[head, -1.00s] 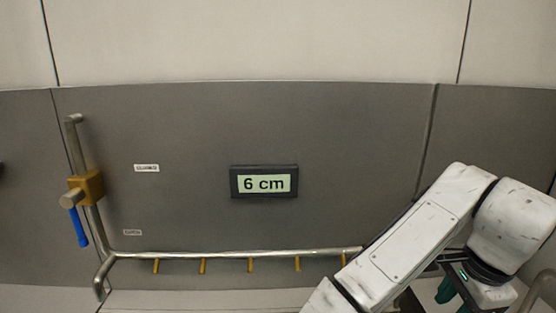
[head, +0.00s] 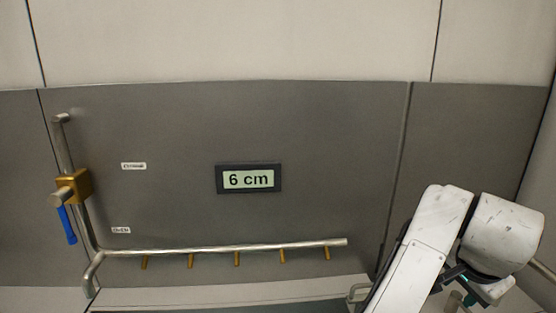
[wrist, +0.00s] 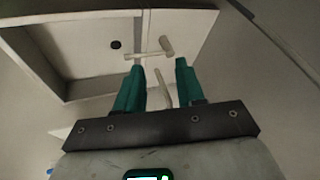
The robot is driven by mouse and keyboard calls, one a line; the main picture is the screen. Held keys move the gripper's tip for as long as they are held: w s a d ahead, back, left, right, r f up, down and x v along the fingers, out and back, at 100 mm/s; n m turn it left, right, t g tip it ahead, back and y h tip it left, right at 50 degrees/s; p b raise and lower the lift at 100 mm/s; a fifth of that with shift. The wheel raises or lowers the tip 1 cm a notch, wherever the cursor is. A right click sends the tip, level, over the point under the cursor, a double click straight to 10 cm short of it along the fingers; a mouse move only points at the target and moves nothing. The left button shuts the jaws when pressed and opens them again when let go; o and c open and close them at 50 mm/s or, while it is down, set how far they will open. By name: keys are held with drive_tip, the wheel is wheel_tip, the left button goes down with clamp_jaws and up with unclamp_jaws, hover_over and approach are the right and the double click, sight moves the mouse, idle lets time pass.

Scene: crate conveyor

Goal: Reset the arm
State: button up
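My gripper (wrist: 158,82) shows in the wrist view with its two green fingers spread apart and nothing between them. Beyond the fingers are pale panels and a pale T-shaped handle (wrist: 152,50). In the head view my white arm is folded at the lower right, and the gripper is mostly hidden behind it, with only a bit of green showing.
A grey wall panel holds a display (head: 249,179) reading "6 cm". At left is a metal post with a brass block (head: 75,186) and blue handle (head: 67,224). A horizontal rail (head: 230,248) with several brass pegs runs along the bottom. A recessed pale compartment (wrist: 75,88) shows in the wrist view.

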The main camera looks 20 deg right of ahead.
drive_tip(key=w+a+f+n+t, duration=0.1)
drive_tip(key=a+f+n+t, duration=0.3)
drive_tip(key=f+n, duration=0.7)
drive_tip(key=s+a+f+n+g+y, duration=0.1)
drive_tip(key=s+a+f+n+y, duration=0.2)
drive_tip(key=a+f, duration=0.4)
drive_tip(key=s+a+f+n+g+y, duration=0.15)
drive_tip(key=s+a+f+n, duration=0.3)
drive_tip(key=a, duration=0.45)
drive_tip(key=s+d+f+m+g, duration=0.1)
drive_tip(key=s+f+g, duration=0.2)
drive_tip(key=s+f, duration=0.3)
drive_tip(key=s, duration=0.4)
drive_tip(key=shift+s+d+g, duration=0.15)
drive_tip(key=shift+s+g, duration=0.2)
drive_tip(key=shift+s, duration=0.05)
